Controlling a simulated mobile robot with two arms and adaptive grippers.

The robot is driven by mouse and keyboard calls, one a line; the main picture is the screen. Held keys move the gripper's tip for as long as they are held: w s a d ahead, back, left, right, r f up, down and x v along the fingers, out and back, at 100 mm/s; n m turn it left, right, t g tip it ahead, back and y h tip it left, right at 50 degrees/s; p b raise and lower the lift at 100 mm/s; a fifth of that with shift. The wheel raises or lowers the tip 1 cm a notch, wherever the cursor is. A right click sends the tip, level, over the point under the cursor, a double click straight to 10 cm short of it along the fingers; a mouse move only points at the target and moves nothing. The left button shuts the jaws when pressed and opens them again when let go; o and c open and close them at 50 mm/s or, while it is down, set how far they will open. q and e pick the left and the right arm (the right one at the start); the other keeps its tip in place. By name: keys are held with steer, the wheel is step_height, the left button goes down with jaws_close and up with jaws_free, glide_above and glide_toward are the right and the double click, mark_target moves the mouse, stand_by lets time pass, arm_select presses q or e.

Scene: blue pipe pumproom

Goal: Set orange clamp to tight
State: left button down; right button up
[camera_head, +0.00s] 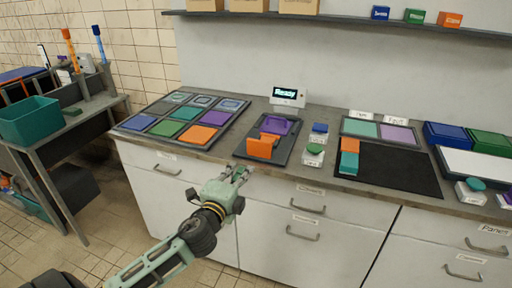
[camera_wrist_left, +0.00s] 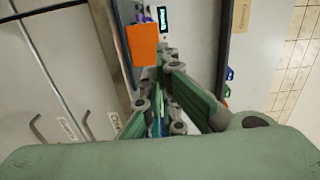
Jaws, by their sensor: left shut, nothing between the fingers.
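The orange clamp (camera_head: 261,147) is a blocky orange piece at the front of a dark fixture (camera_head: 248,152) on the counter. A purple tile (camera_head: 275,126) lies behind it on the same fixture. My left gripper (camera_head: 238,173) is in front of the counter edge, a little below and left of the clamp, shut and empty. In the left wrist view the clamp (camera_wrist_left: 143,45) shows as an orange face just beyond and left of my fingertips (camera_wrist_left: 166,58). I cannot tell the clamp's exact setting. My right gripper is not in view.
A small display reading "Ready" (camera_head: 287,96) stands behind the fixture. A tray of coloured tiles (camera_head: 183,117) lies to the left. Green (camera_head: 314,150) and blue (camera_head: 319,128) buttons stand close to the right. A black mat (camera_head: 392,172) lies farther right. Drawers with handles are below.

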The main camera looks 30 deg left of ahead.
mark_target(259, 142)
arm_select(q)
steer(key=p+x, duration=0.1)
steer(key=x, duration=1.3)
